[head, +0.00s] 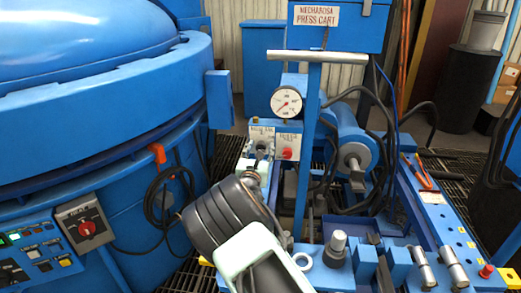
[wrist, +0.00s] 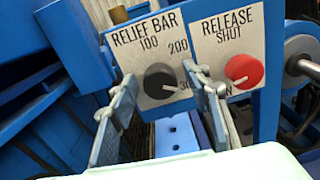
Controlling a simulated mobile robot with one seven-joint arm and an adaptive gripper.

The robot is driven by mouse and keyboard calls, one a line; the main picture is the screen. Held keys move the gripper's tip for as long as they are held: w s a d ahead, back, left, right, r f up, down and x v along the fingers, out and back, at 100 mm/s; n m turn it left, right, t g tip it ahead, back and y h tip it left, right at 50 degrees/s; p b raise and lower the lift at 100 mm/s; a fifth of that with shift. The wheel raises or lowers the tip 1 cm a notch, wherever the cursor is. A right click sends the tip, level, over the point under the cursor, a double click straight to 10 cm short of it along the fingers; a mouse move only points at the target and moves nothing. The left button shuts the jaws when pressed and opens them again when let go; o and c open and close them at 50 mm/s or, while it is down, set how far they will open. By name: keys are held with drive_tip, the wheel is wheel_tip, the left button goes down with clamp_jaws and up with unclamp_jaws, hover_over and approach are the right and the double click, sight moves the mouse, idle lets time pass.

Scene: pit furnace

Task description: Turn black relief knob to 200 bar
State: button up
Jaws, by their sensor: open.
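The black relief knob (wrist: 160,80) sits on a white plate marked RELIEF BAR in the wrist view, with 100 above it, 200 at its upper right and a partly hidden number at its right. Its pale pointer line appears to point right and slightly down, toward that hidden number. My gripper (wrist: 158,86) is open, with one finger at the left and one at the right of the black knob; contact cannot be told. In the head view my gripper (head: 259,160) is in front of the panel, and the knob is mostly hidden.
A red release knob (wrist: 243,71) marked SHUT is close beside my right finger. A round pressure gauge (head: 286,102) stands above the panel. A blue press cylinder (head: 349,138) is to the right, and the large blue furnace (head: 100,95) is at the left.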

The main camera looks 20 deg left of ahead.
drive_tip(key=shift+c, duration=0.2)
drive_tip(key=c, duration=1.1)
drive_tip(key=shift+n+p, duration=0.35)
drive_tip(key=shift+n, duration=0.05)
drive_tip(key=n+p, duration=0.3)
drive_tip(key=n, duration=0.1)
drive_tip(key=shift+d+r+n, duration=0.1)
drive_tip(key=shift+n, duration=0.3)
drive_tip(key=n+p, duration=0.3)
drive_tip(key=n, duration=0.3)
drive_tip(key=shift+n, duration=0.3)
drive_tip(key=o, duration=1.1)
